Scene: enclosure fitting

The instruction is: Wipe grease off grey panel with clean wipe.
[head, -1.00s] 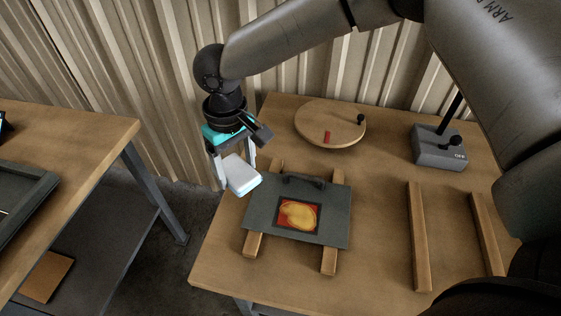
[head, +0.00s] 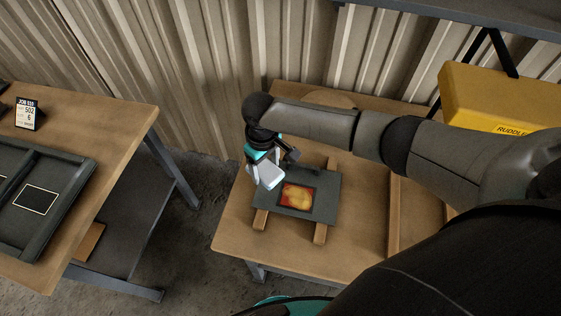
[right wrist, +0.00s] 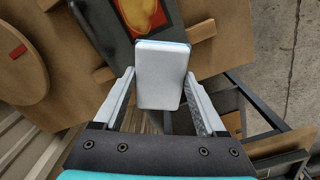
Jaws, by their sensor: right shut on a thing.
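The grey panel (head: 326,187) lies on two wooden strips on the right-hand table, with a dark handle at its far edge. A yellow grease smear (head: 296,195) covers much of the red square in its middle; the smear also shows in the right wrist view (right wrist: 141,14). My right gripper (head: 264,168) is shut on the white wipe (head: 271,177), a block with a pale blue edge, seen between the fingers in the right wrist view (right wrist: 160,75). The wipe is at the panel's left side, beside the red square. I cannot tell whether it touches the panel. My left gripper is not seen.
A round wooden board (head: 330,98) lies behind my right arm. A yellow box (head: 500,92) stands at the back right. On the left table are a grey frame (head: 66,205) and a job card (head: 28,114). A floor gap separates the tables.

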